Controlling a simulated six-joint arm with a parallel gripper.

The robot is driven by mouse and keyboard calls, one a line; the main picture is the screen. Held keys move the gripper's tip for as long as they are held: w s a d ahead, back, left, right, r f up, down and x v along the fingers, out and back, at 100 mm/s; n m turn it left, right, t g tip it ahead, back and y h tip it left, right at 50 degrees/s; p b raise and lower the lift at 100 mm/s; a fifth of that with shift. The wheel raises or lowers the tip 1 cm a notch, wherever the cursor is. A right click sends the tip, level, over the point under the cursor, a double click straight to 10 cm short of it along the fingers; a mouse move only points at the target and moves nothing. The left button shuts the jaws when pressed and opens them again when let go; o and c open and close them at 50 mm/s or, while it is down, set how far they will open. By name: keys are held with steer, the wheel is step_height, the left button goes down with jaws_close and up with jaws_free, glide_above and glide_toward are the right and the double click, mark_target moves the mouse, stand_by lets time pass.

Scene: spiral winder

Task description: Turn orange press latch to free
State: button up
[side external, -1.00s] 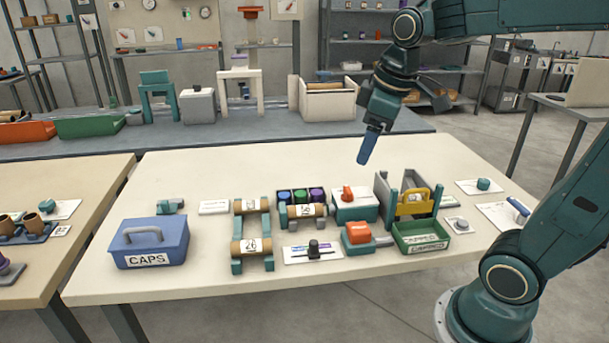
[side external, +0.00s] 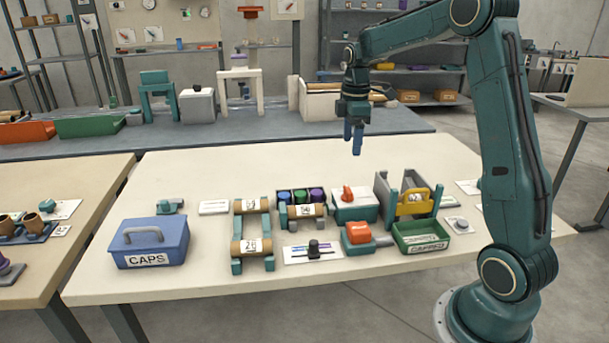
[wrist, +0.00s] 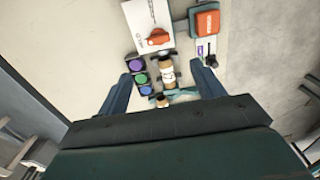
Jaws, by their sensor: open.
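A small orange latch (side external: 348,193) sits on top of a white and teal box (side external: 355,209) near the middle of the table. In the wrist view the orange latch (wrist: 158,37) lies across the white top, above the gap between my fingers. My gripper (side external: 354,146) is open and empty, high above the table behind the latch, pointing down. In the wrist view my gripper (wrist: 162,84) has its two fingers spread, with nothing between them but parts far below. The latch is apart from my fingers.
An orange block (side external: 358,233) on a teal base stands in front of the latch box. A grey frame with a yellow handle (side external: 414,205) and a green tray (side external: 420,237) stand right. Caps (side external: 301,195) and labelled rolls (side external: 251,246) stand left. The table's back is clear.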

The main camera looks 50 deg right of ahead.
mark_target(348, 188)
steer(key=shift+w+d+f, duration=0.1)
steer(key=shift+d+f, duration=0.1)
steer(key=shift+d, duration=0.05)
step_height(348, 188, down, 14)
steer(key=shift+r, duration=0.1)
stand_by(0.8)
steer(key=shift+c, duration=0.2)
steer(key=c, duration=0.9)
